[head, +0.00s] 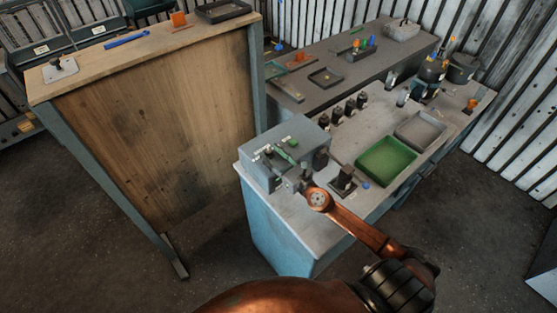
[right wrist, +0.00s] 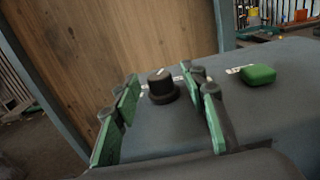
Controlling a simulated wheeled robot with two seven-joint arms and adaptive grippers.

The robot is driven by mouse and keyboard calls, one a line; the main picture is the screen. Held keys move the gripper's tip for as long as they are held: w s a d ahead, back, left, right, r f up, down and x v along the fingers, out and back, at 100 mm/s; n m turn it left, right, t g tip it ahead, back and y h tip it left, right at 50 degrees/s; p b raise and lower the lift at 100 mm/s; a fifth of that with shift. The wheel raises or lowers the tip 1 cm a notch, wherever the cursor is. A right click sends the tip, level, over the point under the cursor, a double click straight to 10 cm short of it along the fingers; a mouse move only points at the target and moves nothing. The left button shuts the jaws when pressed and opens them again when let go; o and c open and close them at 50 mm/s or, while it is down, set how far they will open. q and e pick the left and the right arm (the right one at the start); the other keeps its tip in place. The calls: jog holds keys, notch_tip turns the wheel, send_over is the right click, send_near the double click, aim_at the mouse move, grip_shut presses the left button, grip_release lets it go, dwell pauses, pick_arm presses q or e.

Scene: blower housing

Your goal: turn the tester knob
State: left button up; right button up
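The tester (head: 312,134) is a grey box on the near left end of the grey-topped bench. Its black knob (right wrist: 161,87) has a light pointer mark and stands on the top face in the right wrist view. A green button (right wrist: 258,74) sits to the right of the knob. My right gripper (head: 277,153) is over the tester. In the right wrist view its green-padded fingers (right wrist: 166,110) are spread and empty. The knob shows between and just beyond them, with no contact that I can make out. In the head view my gripper hides the knob. My left gripper is not in view.
A green tray (head: 386,161) and a grey tray (head: 420,130) lie on the bench to the right. A small black fixture (head: 343,183) stands near the tester. Several black parts stand behind it. A tall wooden-sided table (head: 170,125) stands close at the left.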

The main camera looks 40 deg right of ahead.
jog(key=s, duration=1.1)
jog(key=shift+s+d, duration=0.3)
jog(key=shift+d, duration=0.15)
